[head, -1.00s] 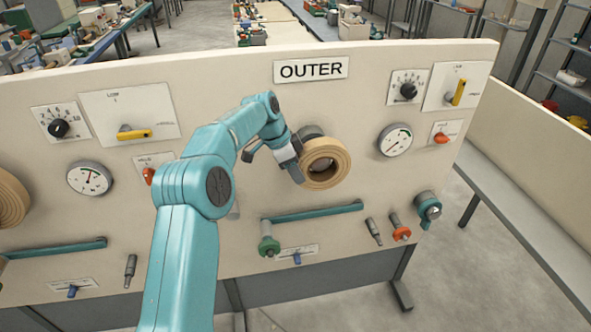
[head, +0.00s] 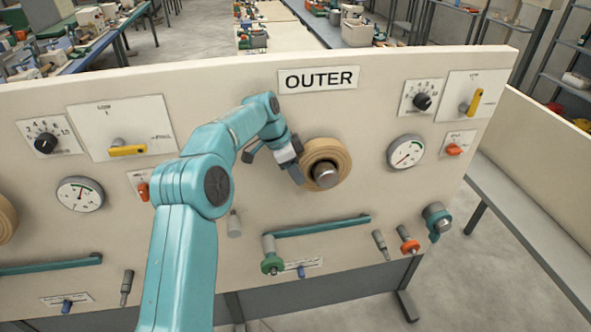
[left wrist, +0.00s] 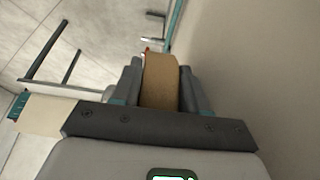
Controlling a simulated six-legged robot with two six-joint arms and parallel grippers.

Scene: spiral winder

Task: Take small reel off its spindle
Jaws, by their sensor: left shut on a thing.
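The small reel (head: 343,160), a tan ring, is around its grey spindle (head: 325,177) on the upright cream panel. The spindle's round end sticks out through the reel's hole. My left gripper (head: 294,170) is shut on the reel's left rim. In the left wrist view, the reel's tan edge (left wrist: 160,82) shows between both fingers, close beside the panel face. Whether the reel touches the panel is hard to tell. My right gripper is not in view.
An OUTER sign (head: 318,79) is above the reel. A dial gauge (head: 405,153) is to its right and a teal bar (head: 318,226) below it. Another tan reel (head: 6,220) is cut off at the left edge. A grey peg (head: 234,224) is below my left forearm.

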